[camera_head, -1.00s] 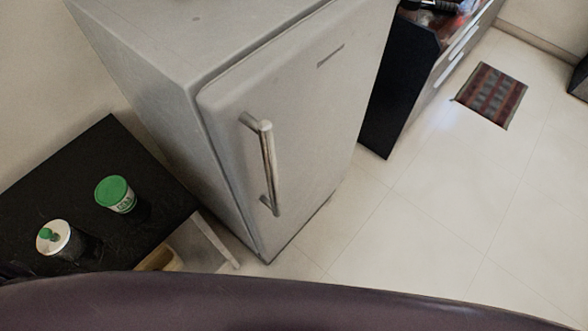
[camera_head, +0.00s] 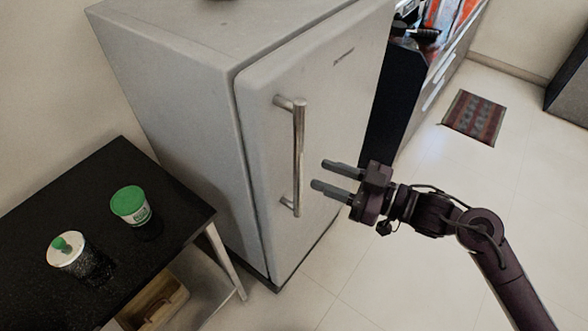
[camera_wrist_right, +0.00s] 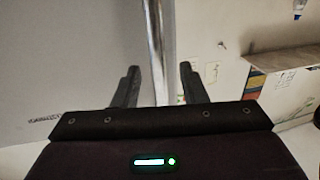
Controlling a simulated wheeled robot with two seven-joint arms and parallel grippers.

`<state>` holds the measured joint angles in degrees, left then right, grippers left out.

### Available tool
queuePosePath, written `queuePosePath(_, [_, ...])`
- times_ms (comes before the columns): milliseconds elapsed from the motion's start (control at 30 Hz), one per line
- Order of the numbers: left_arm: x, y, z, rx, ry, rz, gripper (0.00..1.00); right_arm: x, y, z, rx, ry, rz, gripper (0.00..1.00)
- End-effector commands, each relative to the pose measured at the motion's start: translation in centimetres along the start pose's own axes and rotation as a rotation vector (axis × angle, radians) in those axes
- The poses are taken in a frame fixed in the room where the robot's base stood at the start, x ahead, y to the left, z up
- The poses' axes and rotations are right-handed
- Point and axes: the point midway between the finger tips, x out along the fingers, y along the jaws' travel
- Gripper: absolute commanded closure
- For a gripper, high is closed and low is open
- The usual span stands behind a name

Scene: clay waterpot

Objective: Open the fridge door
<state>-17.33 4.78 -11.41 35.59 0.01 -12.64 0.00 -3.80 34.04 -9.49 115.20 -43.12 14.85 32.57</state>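The grey fridge (camera_head: 185,90) stands upright with its door (camera_head: 345,115) closed. A vertical metal bar handle (camera_head: 298,150) is on the door's left side. My right gripper (camera_head: 318,174) is open and just right of the handle, fingers pointing at it. In the right wrist view the handle (camera_wrist_right: 160,50) runs down between the two open fingers (camera_wrist_right: 158,82), apart from both as far as I can see; its depth between them is hard to tell. My left gripper is not in view.
A black table (camera_head: 120,160) left of the fridge holds a green-lidded tub (camera_head: 131,206) and a white-topped jar (camera_head: 75,255). A dark counter (camera_head: 395,90) stands right of the fridge. A striped mat (camera_head: 473,117) lies on the open tiled floor.

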Motion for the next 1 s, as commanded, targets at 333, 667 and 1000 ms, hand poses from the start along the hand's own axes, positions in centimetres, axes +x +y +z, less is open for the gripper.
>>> queuePosePath(333, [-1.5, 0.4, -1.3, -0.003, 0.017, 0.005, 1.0, 5.5, 0.1, -0.3, -0.001, 0.004, 0.004, 0.61])
queuePosePath(667, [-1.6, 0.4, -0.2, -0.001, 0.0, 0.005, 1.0, 6.8, 0.1, 0.0, -0.002, -0.001, 0.004, 0.61])
queuePosePath(1000, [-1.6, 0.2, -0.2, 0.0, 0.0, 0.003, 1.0, 6.7, 0.1, 0.0, -0.002, 0.0, 0.005, 0.91])
